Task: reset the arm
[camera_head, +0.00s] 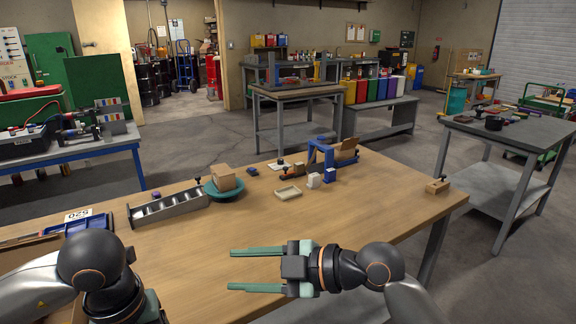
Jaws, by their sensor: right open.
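My right gripper (256,270) is low in the middle of the head view, over the near part of the wooden table (350,225). Its two green fingers point left and stand wide apart, with nothing between them. The right arm comes in from the lower right. My left arm shows at the lower left, over the table's near left part. Its wrist end runs to the bottom edge, and the fingers of the left gripper cannot be seen.
On the table are a metal tray (165,212), a teal bowl (222,195) with a cardboard box (223,177), a small beige dish (288,194) and a blue frame (321,152). A blue bin (90,224) lies at left. The table's middle front looks clear.

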